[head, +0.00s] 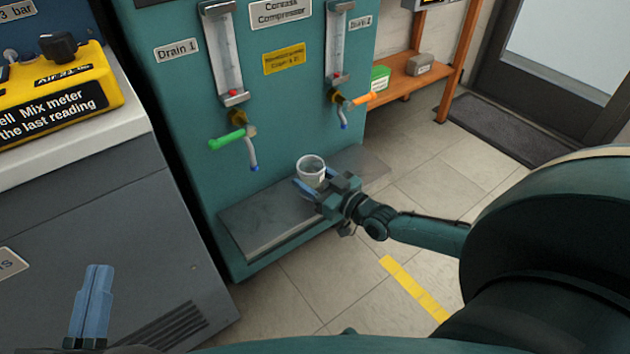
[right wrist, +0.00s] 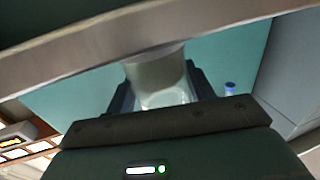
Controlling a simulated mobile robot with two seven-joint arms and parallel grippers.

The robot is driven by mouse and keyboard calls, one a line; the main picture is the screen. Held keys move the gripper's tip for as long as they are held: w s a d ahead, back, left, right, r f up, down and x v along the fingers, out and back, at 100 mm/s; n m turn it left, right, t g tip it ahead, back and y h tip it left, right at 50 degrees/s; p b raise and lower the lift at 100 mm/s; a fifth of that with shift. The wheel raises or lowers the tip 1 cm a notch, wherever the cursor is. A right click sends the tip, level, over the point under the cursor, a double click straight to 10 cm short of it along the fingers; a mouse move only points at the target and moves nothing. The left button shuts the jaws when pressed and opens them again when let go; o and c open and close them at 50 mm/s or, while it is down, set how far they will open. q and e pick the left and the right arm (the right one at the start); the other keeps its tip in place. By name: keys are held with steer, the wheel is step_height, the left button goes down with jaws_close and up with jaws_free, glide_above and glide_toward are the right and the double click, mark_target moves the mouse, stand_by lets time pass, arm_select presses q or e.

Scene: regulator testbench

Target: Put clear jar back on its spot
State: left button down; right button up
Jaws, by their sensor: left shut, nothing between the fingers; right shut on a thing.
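The clear jar (head: 311,171) is a small see-through cup with a pale rim, upright over the grey metal ledge (head: 262,222) of the teal test bench. My right gripper (head: 318,187) is shut around the jar. In the right wrist view, the jar (right wrist: 160,80) sits between the fingers, with one end at the ledge edge (right wrist: 100,55); I cannot tell whether it touches the ledge. My left gripper (head: 92,295) is shut and empty at the lower left, away from the jar. No marked spot for the jar is distinguishable.
Above the ledge hang the Drain 1 valve with a green handle (head: 227,140) and the Drain 2 valve with an orange handle (head: 362,99). A grey cabinet (head: 95,235) with a yellow meter (head: 60,95) stands left. The ledge's left part is clear.

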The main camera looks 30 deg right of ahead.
mark_target(321, 186)
arm_select(q)
steer(key=shift+f+b, duration=0.3)
steer(key=shift+f, duration=0.35)
arm_select(e)
steer(key=shift+f, duration=0.45)
steer(key=o, duration=1.2)
steer(key=shift+c, duration=0.2)
arm_select(q)
steer(key=shift+r, duration=0.25)
steer(key=shift+w+r, duration=0.1)
arm_select(e)
steer(key=shift+s, duration=0.1)
steer(key=p+v, duration=0.2)
steer(key=v, duration=0.1)
steer(key=shift+s+d+r, duration=0.15)
steer(key=shift+s, duration=0.2)
arm_select(q)
steer(key=shift+s+a+f+g+y+p, duration=0.2)
steer(key=shift+a+g+y+p, duration=0.3)
steer(key=shift+p, duration=0.95)
arm_select(e)
steer(key=v, duration=0.9)
arm_select(q)
steer(key=shift+d, duration=0.1)
arm_select(e)
steer(key=shift+s, duration=0.15)
